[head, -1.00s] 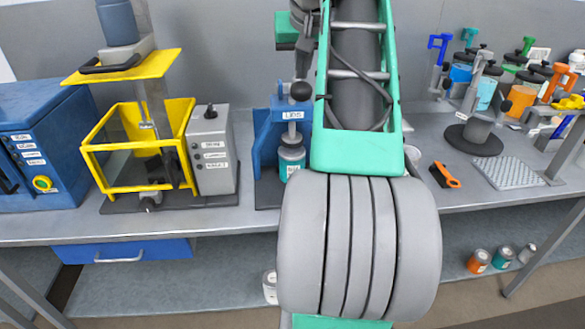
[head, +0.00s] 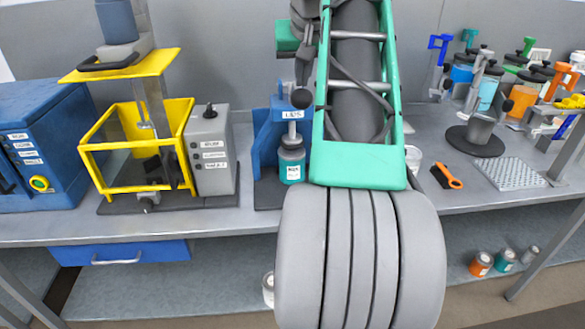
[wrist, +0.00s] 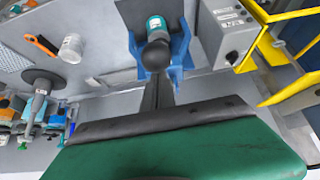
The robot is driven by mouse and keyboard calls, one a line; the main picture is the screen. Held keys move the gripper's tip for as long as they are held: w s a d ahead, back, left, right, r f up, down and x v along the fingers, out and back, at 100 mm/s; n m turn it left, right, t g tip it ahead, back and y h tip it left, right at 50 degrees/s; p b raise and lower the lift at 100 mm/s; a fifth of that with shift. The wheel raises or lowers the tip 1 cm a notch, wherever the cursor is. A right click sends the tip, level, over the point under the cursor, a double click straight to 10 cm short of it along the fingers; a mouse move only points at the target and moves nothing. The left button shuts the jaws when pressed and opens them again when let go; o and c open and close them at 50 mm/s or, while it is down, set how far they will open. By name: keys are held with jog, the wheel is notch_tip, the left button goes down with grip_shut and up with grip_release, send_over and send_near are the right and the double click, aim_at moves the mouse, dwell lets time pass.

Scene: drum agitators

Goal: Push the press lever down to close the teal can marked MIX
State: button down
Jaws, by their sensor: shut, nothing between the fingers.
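A blue press (head: 264,150) marked LIDS stands on the bench, left of my arm. The teal can (head: 291,170) stands upright in it under the grey pressing head; its label is too small to read surely. The lever's black ball knob (head: 301,97) is in front of the press's top. My gripper (head: 302,78) is shut and empty, pointing down just above the knob. In the wrist view the shut fingers (wrist: 157,82) reach the knob (wrist: 157,55), seemingly touching it. The can (wrist: 155,22) shows beyond it. The lever's arm is mostly hidden.
A yellow-framed machine (head: 88,165) with a grey control box (head: 210,155) stands left of the press. Several cans fill the back right.

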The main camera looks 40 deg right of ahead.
aim_at(303, 94)
jog(key=shift+f, duration=0.15)
jog(key=shift+s+a+f+b, duration=0.15)
jog(key=shift+s+f+b, duration=0.05)
jog(key=shift+f+b, duration=0.75)
jog(key=shift+f, duration=0.1)
jog(key=shift+s+a+f+b, duration=0.1)
jog(key=shift+f+b, duration=0.8)
jog(key=shift+b, duration=0.05)
jog(key=shift+f+b, duration=0.95)
jog(key=shift+f, duration=0.1)
jog(key=shift+f+b, duration=0.95)
jog(key=shift+f, duration=0.2)
